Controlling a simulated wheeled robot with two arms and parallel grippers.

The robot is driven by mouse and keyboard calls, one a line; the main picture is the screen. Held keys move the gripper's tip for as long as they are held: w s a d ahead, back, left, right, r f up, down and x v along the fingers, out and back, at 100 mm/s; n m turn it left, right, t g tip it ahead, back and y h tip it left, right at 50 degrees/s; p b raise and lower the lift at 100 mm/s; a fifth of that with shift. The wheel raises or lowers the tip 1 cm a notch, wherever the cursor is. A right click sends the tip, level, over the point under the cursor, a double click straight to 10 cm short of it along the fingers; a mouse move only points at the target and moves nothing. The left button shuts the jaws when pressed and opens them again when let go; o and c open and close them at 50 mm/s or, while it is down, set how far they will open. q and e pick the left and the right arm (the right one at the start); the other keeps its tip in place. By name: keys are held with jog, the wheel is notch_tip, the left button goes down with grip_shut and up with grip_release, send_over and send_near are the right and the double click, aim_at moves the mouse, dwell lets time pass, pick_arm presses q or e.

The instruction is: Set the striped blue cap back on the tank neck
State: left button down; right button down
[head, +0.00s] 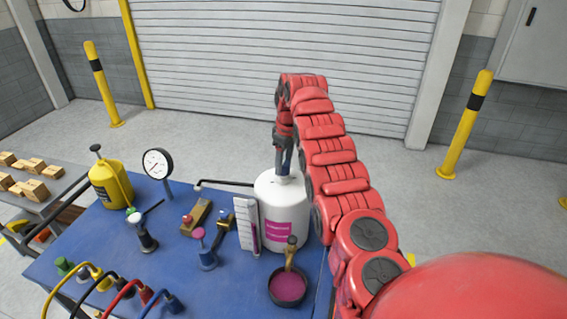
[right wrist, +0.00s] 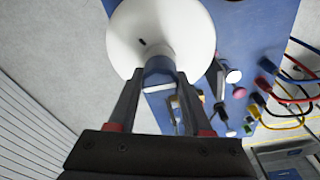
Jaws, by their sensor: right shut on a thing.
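The white tank (head: 283,212) with magenta label bands stands at the right part of the blue table. Its round white top also shows in the right wrist view (right wrist: 128,35). My right gripper (head: 284,160) points down over the tank top. In the right wrist view it is shut on the blue cap (right wrist: 158,66), which sits between the two fingertips against the tank top. A light band shows at the cap's lower end. The neck is hidden by the cap and fingers, so I cannot tell whether the cap touches it. My left gripper is not in view.
A white level scale (head: 246,224) and a dark bowl of magenta liquid (head: 288,286) stand close to the tank. A pressure gauge (head: 157,163), a yellow can (head: 108,186) and colored cables (head: 124,291) take up the table's left side. Yellow posts stand beyond.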

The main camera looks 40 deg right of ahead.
jog(key=shift+f+b, duration=0.3)
jog(key=shift+f, duration=0.15)
jog(key=shift+f+b, duration=0.5)
jog(key=shift+f, duration=0.05)
jog(key=shift+c, duration=1.2)
grip_release()
jog(key=shift+r, duration=0.1)
notch_tip(320, 180, up, 6)
jog(key=p, duration=0.5)
jog(key=shift+r, duration=0.1)
jog(key=shift+s, duration=0.1)
jog(key=shift+f, duration=0.2)
